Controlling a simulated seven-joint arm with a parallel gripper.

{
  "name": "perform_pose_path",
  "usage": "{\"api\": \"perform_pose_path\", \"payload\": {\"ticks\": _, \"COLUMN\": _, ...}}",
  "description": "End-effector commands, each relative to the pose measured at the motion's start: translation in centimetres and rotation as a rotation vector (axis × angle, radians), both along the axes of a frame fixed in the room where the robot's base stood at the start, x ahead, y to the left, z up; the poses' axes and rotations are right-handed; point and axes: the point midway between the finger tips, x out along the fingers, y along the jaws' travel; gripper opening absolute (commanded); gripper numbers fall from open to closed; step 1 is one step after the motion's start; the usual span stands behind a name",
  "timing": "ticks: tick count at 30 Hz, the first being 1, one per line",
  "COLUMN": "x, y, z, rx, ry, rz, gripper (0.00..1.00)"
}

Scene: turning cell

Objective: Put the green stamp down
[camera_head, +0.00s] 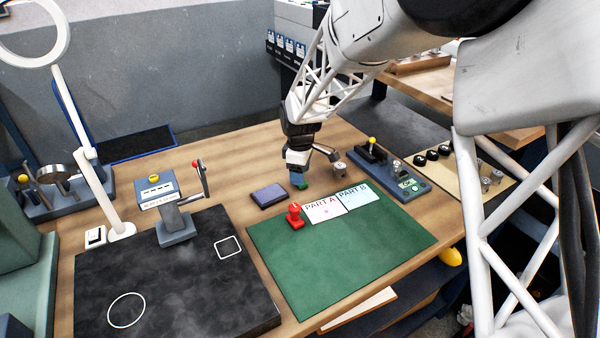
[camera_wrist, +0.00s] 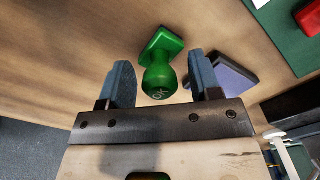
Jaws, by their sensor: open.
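The green stamp (camera_wrist: 162,65) stands on the wooden table between the two blue fingers of my gripper (camera_wrist: 162,88) in the wrist view. The fingers are apart, with a gap on both sides of the stamp's knob. In the head view, my gripper (camera_head: 298,172) is low over the table at the back edge of the green mat (camera_head: 330,255), and only a bit of the green stamp (camera_head: 301,186) shows below it. The stamp is off the mat, right of the blue-purple pad (camera_head: 269,195), which also shows in the wrist view (camera_wrist: 235,72).
A red stamp (camera_head: 294,216) stands on the mat's back left corner beside the PART A card (camera_head: 324,210) and the PART B card (camera_head: 357,196). A small metal piece (camera_head: 340,170) and a control box (camera_head: 395,178) stand to the right. The mat's front is clear.

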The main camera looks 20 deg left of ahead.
Motion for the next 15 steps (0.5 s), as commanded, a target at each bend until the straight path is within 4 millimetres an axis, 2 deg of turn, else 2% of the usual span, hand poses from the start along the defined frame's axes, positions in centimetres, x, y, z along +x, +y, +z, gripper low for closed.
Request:
{"api": "perform_pose_path", "payload": {"ticks": 8, "x": 0.0, "y": 0.0, "z": 2.4, "rx": 0.001, "ry": -0.003, "rz": 0.0, "gripper": 0.58}}
{"api": "perform_pose_path", "payload": {"ticks": 15, "x": 0.1, "y": 0.0, "z": 6.1, "rx": 0.001, "ry": -0.002, "rz": 0.0, "gripper": 0.58}}
